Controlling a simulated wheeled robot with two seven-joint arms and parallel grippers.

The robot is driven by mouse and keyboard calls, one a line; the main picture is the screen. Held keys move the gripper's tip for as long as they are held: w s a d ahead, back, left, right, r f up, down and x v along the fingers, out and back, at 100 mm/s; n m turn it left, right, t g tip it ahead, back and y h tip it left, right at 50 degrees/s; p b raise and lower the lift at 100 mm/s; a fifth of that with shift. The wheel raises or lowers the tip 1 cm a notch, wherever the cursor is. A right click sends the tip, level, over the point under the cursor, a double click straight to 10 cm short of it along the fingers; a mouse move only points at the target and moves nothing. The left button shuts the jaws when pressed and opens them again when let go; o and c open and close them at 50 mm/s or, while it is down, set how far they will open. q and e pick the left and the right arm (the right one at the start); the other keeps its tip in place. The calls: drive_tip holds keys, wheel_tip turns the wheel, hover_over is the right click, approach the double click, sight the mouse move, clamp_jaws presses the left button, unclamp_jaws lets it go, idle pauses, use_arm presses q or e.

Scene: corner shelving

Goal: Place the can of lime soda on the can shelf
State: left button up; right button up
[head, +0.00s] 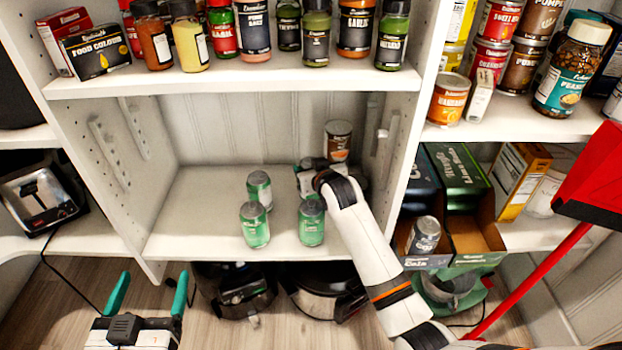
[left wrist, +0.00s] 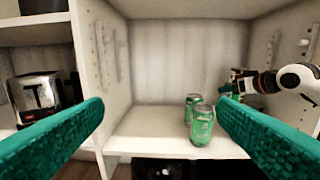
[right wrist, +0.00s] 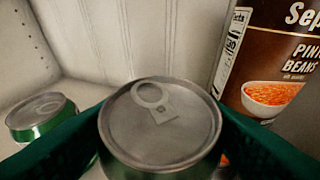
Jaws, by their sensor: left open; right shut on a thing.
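My right gripper (head: 312,168) reaches into the middle shelf compartment (head: 190,205) and is shut on a can with a silver top (right wrist: 160,130), which looks like a green lime soda can. In the head view my gripper mostly hides this can, so I cannot tell whether it touches the shelf. Other green lime soda cans stand upright on this shelf: one at the back left (head: 259,188), one at the front left (head: 254,226) and one at the front right (head: 311,223). My left gripper (head: 148,292) is open and empty, low in front of the shelf.
The shelf's left part is bare. Right of the divider are a green Lime Soda box (head: 455,170) and a cola can (head: 424,235). Jars fill the shelf above. A red object (head: 595,175) stands far right.

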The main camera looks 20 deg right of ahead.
wheel_tip(320, 180, down, 2)
drive_tip(key=shift+f+b, duration=0.25)
drive_tip(key=shift+b, duration=0.1)
use_arm(q)
drive_tip(key=r+t, duration=0.1)
drive_tip(key=r, duration=0.1)
drive_tip(key=r+t+h, duration=0.1)
drive_tip(key=shift+d+r+t, duration=0.3)
use_arm(e)
drive_tip(key=shift+f, duration=0.15)
drive_tip(key=shift+f, duration=0.35)
drive_tip(key=shift+f, duration=0.1)
